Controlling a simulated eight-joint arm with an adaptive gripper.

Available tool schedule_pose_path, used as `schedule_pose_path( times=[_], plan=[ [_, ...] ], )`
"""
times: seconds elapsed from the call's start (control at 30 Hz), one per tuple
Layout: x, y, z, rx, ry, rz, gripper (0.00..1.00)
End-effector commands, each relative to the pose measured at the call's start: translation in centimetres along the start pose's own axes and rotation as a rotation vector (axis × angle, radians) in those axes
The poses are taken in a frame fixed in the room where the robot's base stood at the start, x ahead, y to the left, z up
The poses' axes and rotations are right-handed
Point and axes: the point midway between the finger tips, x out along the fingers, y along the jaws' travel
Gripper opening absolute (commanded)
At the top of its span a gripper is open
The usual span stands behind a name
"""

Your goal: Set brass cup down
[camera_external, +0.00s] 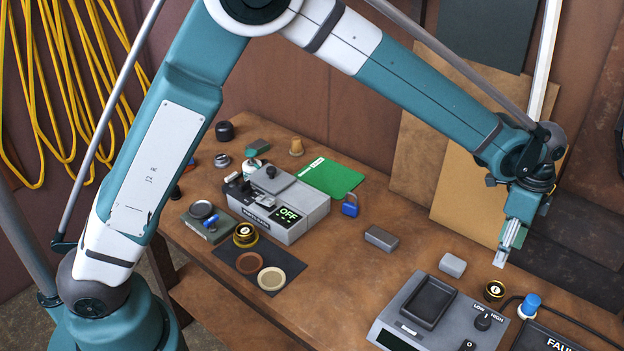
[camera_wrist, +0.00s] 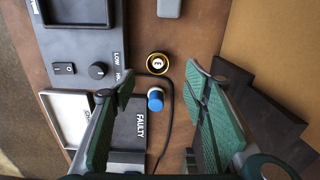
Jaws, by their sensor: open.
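My gripper (camera_external: 503,261) points down above this cup, with a clear gap. In the wrist view my gripper (camera_wrist: 156,84) has its two green-padded fingers wide apart with nothing held. A second brass cup (camera_external: 246,235) stands at the back edge of a dark mat (camera_external: 228,253) farther left.
The grey unit (camera_external: 398,316) with a LOW/HIGH knob stands left of the near cup. A blue-capped item (camera_external: 530,303), a black cable and a "FAULTY" panel (camera_wrist: 131,124) lie close by. A grey block (camera_external: 452,265) is behind. The bench middle is mostly clear.

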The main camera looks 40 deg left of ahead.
Motion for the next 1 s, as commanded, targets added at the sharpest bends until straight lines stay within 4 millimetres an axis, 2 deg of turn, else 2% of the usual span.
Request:
schedule_pose_path(
  times=[0.17,0.5,1.0],
  plan=[
    [-2.8,-0.3,3.2,-0.07,0.017,-0.021,0.45],
    [-8.7,-0.1,10.9,-0.242,0.061,-0.074,0.45],
    [-15.6,2.5,22.2,-0.495,0.129,-0.151,0.45]
  ],
)
